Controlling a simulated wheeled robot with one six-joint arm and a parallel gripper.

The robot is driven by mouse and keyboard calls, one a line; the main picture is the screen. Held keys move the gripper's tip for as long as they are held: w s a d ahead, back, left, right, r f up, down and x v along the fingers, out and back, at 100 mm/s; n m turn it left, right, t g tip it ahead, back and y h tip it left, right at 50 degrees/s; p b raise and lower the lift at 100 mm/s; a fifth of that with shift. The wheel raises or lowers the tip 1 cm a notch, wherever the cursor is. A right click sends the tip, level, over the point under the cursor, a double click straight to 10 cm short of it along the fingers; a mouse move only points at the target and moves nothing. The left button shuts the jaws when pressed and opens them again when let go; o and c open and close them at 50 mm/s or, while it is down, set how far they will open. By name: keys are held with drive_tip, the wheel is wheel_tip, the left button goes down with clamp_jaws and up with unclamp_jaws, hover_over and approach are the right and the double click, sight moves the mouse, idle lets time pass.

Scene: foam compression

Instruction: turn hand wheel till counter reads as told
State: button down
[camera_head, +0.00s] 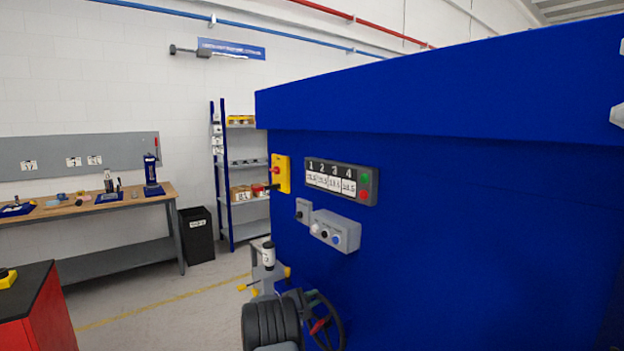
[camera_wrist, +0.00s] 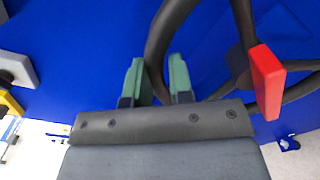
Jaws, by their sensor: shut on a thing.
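The black hand wheel (camera_wrist: 243,25) is on the blue machine face in the wrist view, with a red piece (camera_wrist: 267,82) on a spoke. My gripper (camera_wrist: 159,76) is shut on the wheel's rim, with one green finger on each side of it. In the head view the wheel (camera_head: 340,328) shows at the bottom, partly hidden behind my arm. A dark display panel (camera_head: 341,182) marked 1 to 4 is on the machine above it. Its small figures are too blurred to read surely, and I cannot tell whether it is the counter.
A grey box with knobs (camera_head: 336,231) and a yellow switch (camera_head: 281,174) stick out from the blue machine (camera_head: 480,220). A workbench (camera_head: 100,206), a shelf rack (camera_head: 243,184) and a black bin (camera_head: 196,235) stand at the left. The floor between is clear.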

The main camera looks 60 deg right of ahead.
drive_tip(key=shift+w+r, duration=0.45)
drive_tip(key=shift+r, duration=0.2)
drive_tip(key=shift+w+d+f+n, duration=0.15)
drive_tip(key=shift+w+f+n, duration=0.25)
drive_tip(key=shift+n, duration=0.4)
drive_tip(key=shift+w+d+f+n, duration=0.2)
drive_tip(key=shift+w+n, duration=0.25)
drive_tip(key=shift+n, duration=0.35)
drive_tip(key=c, duration=1)
unclamp_jaws()
drive_tip(key=shift+w+f, duration=0.1)
drive_tip(key=shift+f, duration=0.05)
drive_tip(key=o, duration=0.9)
drive_tip(key=shift+s+f, duration=0.25)
drive_tip(key=shift+f, duration=0.05)
drive_tip(key=shift+b+v, duration=0.55)
drive_tip(key=shift+v, duration=2.45)
